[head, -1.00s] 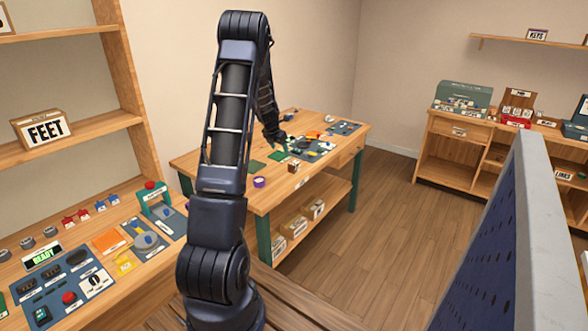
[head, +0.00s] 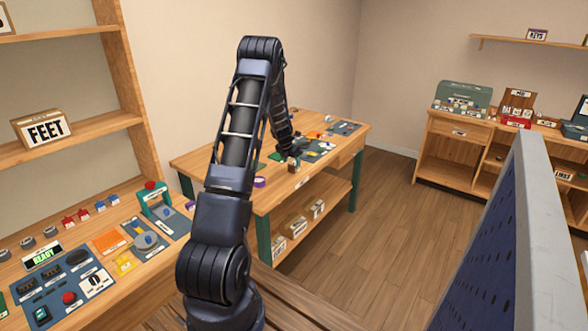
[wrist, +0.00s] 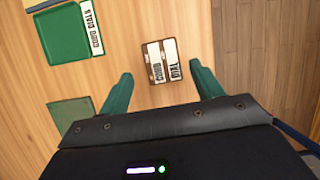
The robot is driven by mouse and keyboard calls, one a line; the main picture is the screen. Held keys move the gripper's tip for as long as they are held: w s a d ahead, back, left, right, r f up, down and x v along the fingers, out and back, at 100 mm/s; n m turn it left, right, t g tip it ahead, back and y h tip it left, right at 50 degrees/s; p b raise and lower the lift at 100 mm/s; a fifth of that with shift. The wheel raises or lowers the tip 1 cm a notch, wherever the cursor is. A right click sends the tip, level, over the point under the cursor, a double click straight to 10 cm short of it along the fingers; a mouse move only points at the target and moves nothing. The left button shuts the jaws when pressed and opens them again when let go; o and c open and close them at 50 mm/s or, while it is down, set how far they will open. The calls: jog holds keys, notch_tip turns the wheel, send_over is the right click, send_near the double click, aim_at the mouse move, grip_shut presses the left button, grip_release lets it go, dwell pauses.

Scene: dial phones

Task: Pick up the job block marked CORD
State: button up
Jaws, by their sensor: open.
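The job block marked CORD (wrist: 153,66) lies on the wooden table, with its white label facing up. Right beside it is a similar wooden block marked DIAL (wrist: 172,62); I cannot tell whether they touch. My gripper (wrist: 160,72) is open, its green fingers on either side of both blocks in the wrist view, and nothing is held. How high it is above them is hard to tell. In the head view my gripper (head: 294,158) is over the near right part of the table, and the blocks are small there.
A green tray with a white label (wrist: 65,35) lies to the left in the wrist view, with a green pad (wrist: 70,113) below it. The table edge and wooden floor (wrist: 258,45) are to the right. A purple roll (head: 260,182) stands on the table (head: 220,165).

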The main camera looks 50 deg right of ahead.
aim_at(294, 163)
jog(key=x, duration=0.4)
jog(key=shift+s+d, duration=0.2)
jog(key=shift+d, duration=0.05)
jog(key=shift+c, duration=0.3)
jog(key=c, duration=1)
